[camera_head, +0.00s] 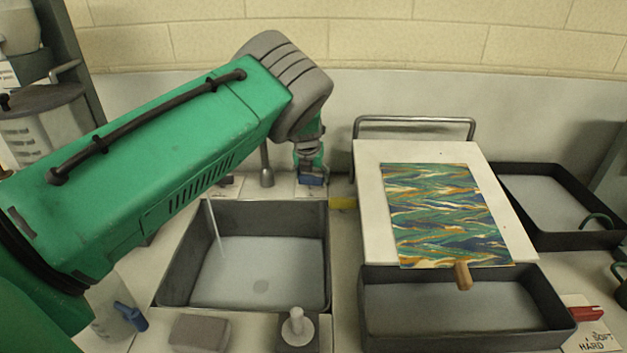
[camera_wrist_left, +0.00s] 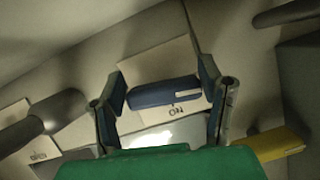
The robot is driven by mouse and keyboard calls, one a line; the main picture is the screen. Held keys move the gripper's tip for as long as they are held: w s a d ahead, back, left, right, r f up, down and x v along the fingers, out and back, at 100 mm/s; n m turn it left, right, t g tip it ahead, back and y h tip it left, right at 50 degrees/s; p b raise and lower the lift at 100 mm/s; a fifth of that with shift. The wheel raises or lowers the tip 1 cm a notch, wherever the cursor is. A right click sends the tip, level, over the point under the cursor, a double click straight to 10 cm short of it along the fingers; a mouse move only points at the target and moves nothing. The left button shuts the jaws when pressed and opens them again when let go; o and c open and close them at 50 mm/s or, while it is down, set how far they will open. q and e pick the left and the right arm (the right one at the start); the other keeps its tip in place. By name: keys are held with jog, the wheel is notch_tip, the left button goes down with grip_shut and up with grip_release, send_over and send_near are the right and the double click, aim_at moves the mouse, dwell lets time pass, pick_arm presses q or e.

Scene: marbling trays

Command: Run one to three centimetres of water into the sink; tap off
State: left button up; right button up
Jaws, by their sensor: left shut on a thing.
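A grey tap post (camera_head: 266,168) stands behind the sink, and my arm hides part of the tap. My left gripper (camera_head: 311,178) is behind the sink's right back corner, shut on a blue lever (camera_head: 311,181). In the left wrist view the blue lever (camera_wrist_left: 164,92) lies between the fingers beside a label (camera_wrist_left: 175,113). My right gripper is not in view.
A white board (camera_head: 370,190) with a marbled sheet (camera_head: 440,215) lies right of the sink, behind a dark tray (camera_head: 365,310). Another tray (camera_head: 545,172) stands at the far right. A grey block (camera_head: 200,332) and a white-handled stopper (camera_head: 297,325) sit in front of the sink.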

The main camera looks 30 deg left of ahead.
pick_arm(q)
jog(key=shift+s+f+n+b, duration=0.25)
jog(key=shift+f+n+b, duration=0.35)
jog(key=shift+b, duration=0.4)
jog(key=shift+r+n+g+y+b, duration=0.25)
jog(key=shift+n+g+y+b, duration=0.05)
jog(key=shift+n+b, duration=0.25)
jog(key=o, duration=1.2)
jog(key=shift+c, duration=0.2)
jog(key=shift+r, duration=0.3)
jog(key=v, duration=1.1)
jog(key=shift+r, duration=0.2)
jog(key=shift+s+d, duration=0.1)
jog(key=shift+d, duration=0.05)
